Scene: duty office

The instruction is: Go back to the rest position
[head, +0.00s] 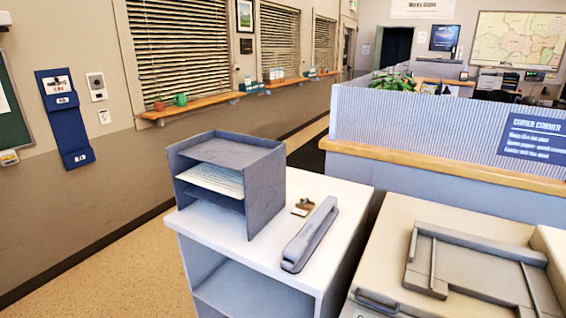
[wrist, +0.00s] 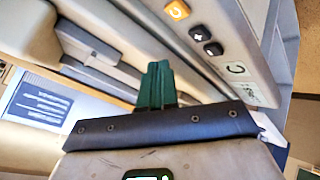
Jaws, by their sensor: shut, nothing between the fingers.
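My gripper (wrist: 157,75) shows in the wrist view as two dark green fingers pressed together, with nothing between them. It points toward a beige machine with a panel of one orange and two black buttons (wrist: 190,30). The gap between the fingertips and the machine is hard to judge. My arm and gripper are not in the head view. There the beige copier (head: 390,235) stands at the lower right, with a raised grey frame on its top.
A white cabinet (head: 225,240) left of the copier bears a grey paper tray (head: 262,190), a long grey stapler (head: 310,236) and a small clip (head: 302,207). A ribbed partition (head: 420,135) with a wooden ledge stands behind. Floor (head: 90,275) is clear at left.

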